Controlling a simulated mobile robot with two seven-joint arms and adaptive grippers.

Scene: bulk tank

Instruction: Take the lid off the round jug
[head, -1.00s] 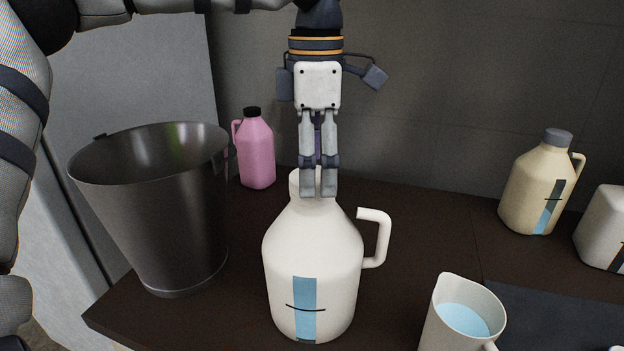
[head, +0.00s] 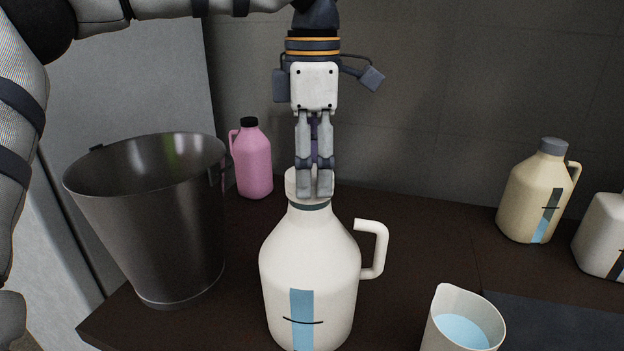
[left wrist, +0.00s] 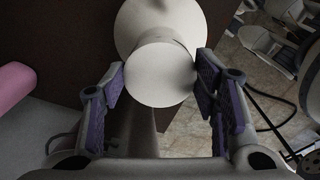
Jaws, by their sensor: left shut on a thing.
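The round jug (head: 310,255) is cream-white with a side handle and a blue stripe, upright on the dark counter. Its pale lid (head: 291,184) is held between the fingers of my left gripper (head: 316,192), which points straight down over the neck. A dark band shows between the lid and the jug's neck, so the lid sits slightly raised and still over the mouth. In the left wrist view the lid (left wrist: 160,75) is a pale disc between the purple finger pads, with the jug's body (left wrist: 160,18) behind it. My right gripper is not in view.
A metal bucket (head: 165,235) stands left of the jug, a pink jug (head: 252,165) behind. A pitcher of blue liquid (head: 440,325) is at front right. A cream bottle (head: 530,205) and a white container (head: 603,240) stand further right. Counter behind the jug's handle is clear.

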